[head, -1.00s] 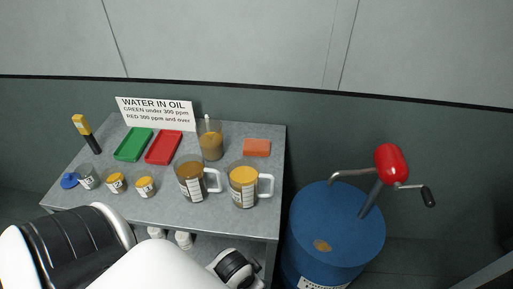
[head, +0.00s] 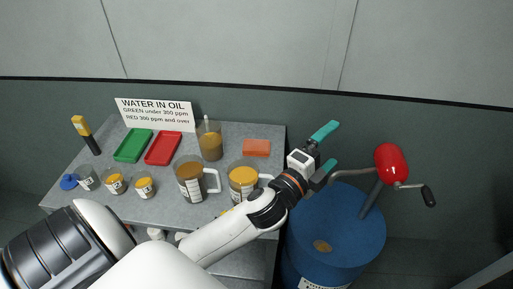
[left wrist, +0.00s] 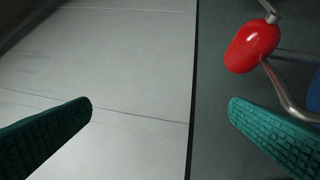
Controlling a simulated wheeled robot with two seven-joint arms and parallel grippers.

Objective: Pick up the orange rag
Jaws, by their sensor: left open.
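The orange rag (head: 257,148) lies folded flat on the grey table near its back right corner in the head view. My left gripper (head: 333,150), with teal fingers, is open and empty. In the head view it shows to the right of the rag, past the table's right edge. In the left wrist view its two fingers (left wrist: 160,108) are spread wide with nothing between them, and the rag is not in that view. My right gripper is not in view.
Two handled jugs, the nearer right one (head: 243,178) partly behind my left arm, stand in front of the rag. A beaker (head: 210,142) stands left of it. A blue drum (head: 345,225) with a red-topped crank pump (head: 392,164) stands right of the table (head: 225,205).

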